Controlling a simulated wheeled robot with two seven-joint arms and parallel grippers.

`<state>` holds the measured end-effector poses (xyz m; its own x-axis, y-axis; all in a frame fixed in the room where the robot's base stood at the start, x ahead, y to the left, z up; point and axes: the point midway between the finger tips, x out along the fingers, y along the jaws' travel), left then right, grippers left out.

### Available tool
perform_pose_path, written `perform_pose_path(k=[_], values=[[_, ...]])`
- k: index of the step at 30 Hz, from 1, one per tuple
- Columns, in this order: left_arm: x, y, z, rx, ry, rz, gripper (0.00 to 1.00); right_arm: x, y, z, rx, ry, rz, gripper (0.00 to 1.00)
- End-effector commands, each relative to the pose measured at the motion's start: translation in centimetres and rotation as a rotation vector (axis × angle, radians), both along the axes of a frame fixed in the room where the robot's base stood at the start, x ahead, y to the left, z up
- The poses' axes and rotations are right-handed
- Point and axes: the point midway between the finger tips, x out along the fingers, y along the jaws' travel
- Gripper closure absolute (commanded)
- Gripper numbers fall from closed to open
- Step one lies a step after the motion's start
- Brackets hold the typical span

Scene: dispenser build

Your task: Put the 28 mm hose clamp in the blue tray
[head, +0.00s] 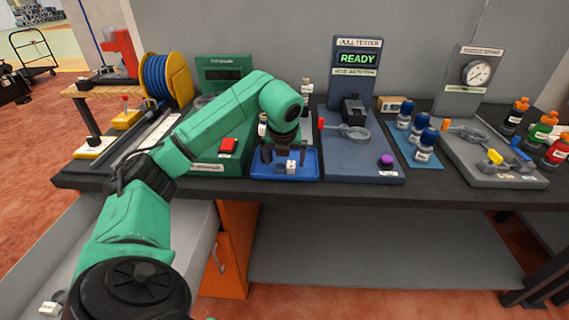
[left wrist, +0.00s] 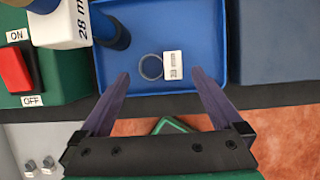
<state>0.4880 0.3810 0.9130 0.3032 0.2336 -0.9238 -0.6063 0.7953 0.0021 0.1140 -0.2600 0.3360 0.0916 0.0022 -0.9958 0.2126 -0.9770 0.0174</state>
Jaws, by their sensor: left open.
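The 28 mm hose clamp (left wrist: 151,67) is a small dark ring with a white "28 mm" tag (left wrist: 173,64). In the left wrist view it appears to lie on the floor of the blue tray (left wrist: 215,82), near its front side. The blue tray (head: 285,178) stands at the bench's front edge in the head view, where the white tag (head: 291,167) also shows. My left gripper (head: 280,157) is over the tray. In the left wrist view its fingers (left wrist: 160,74) are spread on either side of the clamp, with no contact visible. My right gripper is not in view.
A green station with a red switch (head: 228,145) stands left of the tray. A blue-grey tester (head: 362,172) stands close on its right.

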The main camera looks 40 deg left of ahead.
Motion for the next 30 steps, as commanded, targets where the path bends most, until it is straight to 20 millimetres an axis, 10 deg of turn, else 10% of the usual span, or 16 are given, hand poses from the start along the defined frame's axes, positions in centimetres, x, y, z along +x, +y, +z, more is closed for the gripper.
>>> perform_pose_path(k=[12, 30], values=[[-2.9, -2.2, 8.9, 0.001, -0.002, -0.001, 0.00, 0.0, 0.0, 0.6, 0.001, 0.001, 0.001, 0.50], [-3.0, -2.3, 9.1, 0.000, 0.000, -0.001, 0.00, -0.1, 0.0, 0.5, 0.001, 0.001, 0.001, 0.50]])
